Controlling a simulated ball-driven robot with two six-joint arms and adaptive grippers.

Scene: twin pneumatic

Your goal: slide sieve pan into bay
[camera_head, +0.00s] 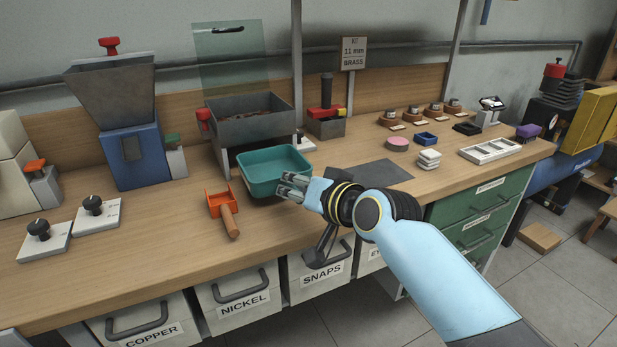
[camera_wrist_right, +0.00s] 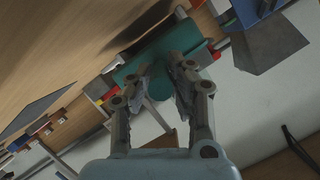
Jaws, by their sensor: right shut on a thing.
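The teal sieve pan (camera_head: 272,170) is a shallow open tray near the front of the bench, just in front of the raised grey box (camera_head: 255,132). The space under that box looks like the bay; the pan's far edge hides much of it, and I cannot tell if the pan is partly inside. My right gripper (camera_head: 287,186) is shut on the pan's near side. In the right wrist view the pan (camera_wrist_right: 195,38) lies beyond the fingers (camera_wrist_right: 161,80), with a teal part between them. My left gripper is not in view.
An orange scoop (camera_head: 222,208) lies left of the pan. A blue hopper machine (camera_head: 135,155) stands at back left. A dark mat (camera_head: 370,174) lies to the right. Labelled drawers (camera_head: 325,277) sit below the bench front.

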